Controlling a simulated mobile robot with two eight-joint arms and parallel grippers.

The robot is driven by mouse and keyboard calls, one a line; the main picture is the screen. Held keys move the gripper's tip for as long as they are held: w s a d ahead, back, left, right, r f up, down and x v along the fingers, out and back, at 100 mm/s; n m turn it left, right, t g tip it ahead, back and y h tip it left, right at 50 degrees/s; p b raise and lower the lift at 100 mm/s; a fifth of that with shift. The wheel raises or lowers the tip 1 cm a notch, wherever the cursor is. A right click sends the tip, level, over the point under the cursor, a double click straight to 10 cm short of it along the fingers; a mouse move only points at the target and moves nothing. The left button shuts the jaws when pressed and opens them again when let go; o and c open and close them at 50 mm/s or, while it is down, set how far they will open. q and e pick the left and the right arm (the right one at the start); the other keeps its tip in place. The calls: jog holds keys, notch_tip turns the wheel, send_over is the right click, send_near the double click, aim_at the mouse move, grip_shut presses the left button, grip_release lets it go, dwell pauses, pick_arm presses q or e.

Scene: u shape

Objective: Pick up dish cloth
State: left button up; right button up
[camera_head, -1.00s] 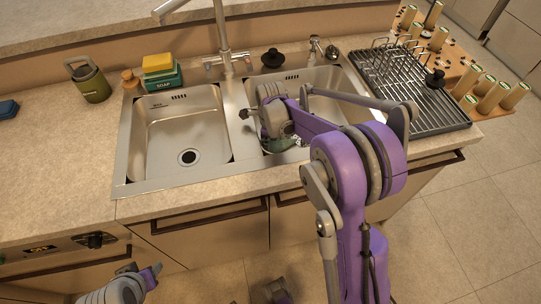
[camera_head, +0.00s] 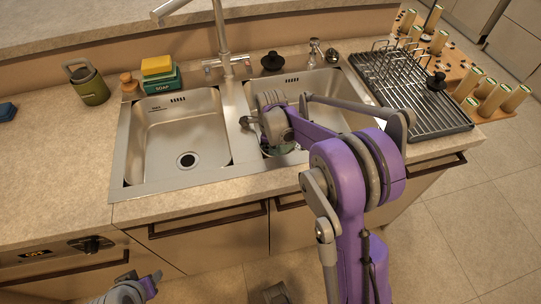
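No dish cloth can be made out for certain. A dark green item (camera_head: 283,149) lies in the right sink basin (camera_head: 340,108), mostly hidden behind my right arm; I cannot tell whether it is cloth or a dish. My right gripper (camera_head: 250,124) reaches into this basin near its left wall, above and beside the green item. Its fingers are largely hidden, so its opening and any hold are unclear. My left gripper (camera_head: 140,279) is low in front of the cabinets, away from the counter, and too partly seen to judge its opening.
The left basin (camera_head: 180,135) is empty. A tall faucet (camera_head: 222,40) rises between the basins. A yellow sponge (camera_head: 157,66) on a green soap box (camera_head: 162,83), a brush and a green flask (camera_head: 88,85) stand left. A drying rack (camera_head: 420,95) stands right.

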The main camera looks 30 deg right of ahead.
grip_shut()
dwell(0.7)
pick_arm(q)
jog(key=shift+r, duration=0.1)
pick_arm(e)
jog(key=shift+r, duration=0.15)
pick_arm(q)
notch_tip(320, 180, up, 8)
jog(key=w+p, duration=0.2)
jog(key=p, duration=0.4)
jog(key=shift+f, duration=0.25)
pick_arm(e)
notch_tip(320, 180, up, 12)
jog(key=shift+w, duration=0.15)
pick_arm(q)
jog(key=shift+t, duration=0.3)
